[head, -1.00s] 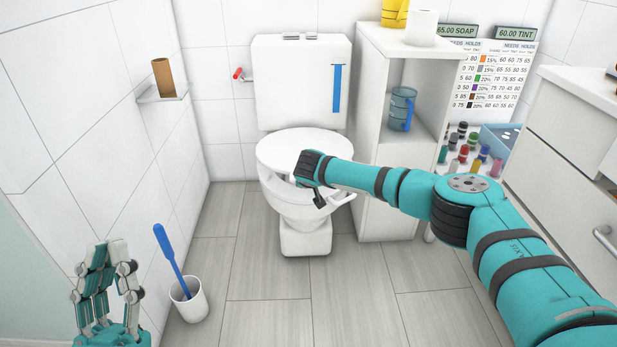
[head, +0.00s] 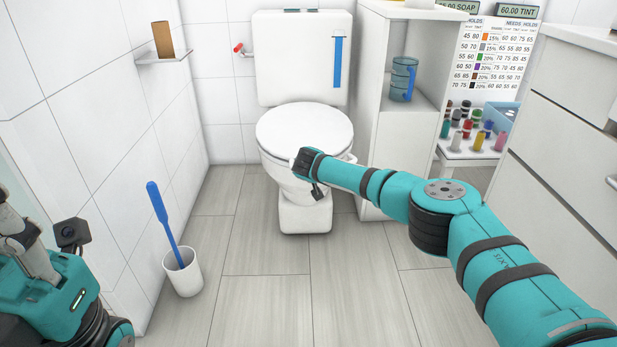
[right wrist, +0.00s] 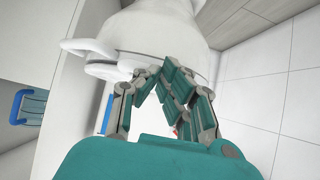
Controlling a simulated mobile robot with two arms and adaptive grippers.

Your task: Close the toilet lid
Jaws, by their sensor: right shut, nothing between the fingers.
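The toilet (head: 305,205) stands against the back wall. Its white lid (head: 303,128) lies flat over the bowl in the head view. My right gripper (head: 304,162) is at the front edge of the lid, seen mostly from behind. In the right wrist view its fingers (right wrist: 163,78) are shut with nothing between them, close to the white toilet rim (right wrist: 140,62); I cannot tell whether they touch it. My left gripper (head: 18,235) is at the lower left, cut off by the frame edge, away from the toilet; its fingers do not show clearly.
A white shelf unit (head: 385,150) with a blue jug (head: 402,80) stands right of the toilet. A brush holder (head: 184,272) with a blue brush is on the floor at left. Drawers (head: 550,160) stand at far right. The floor before the toilet is clear.

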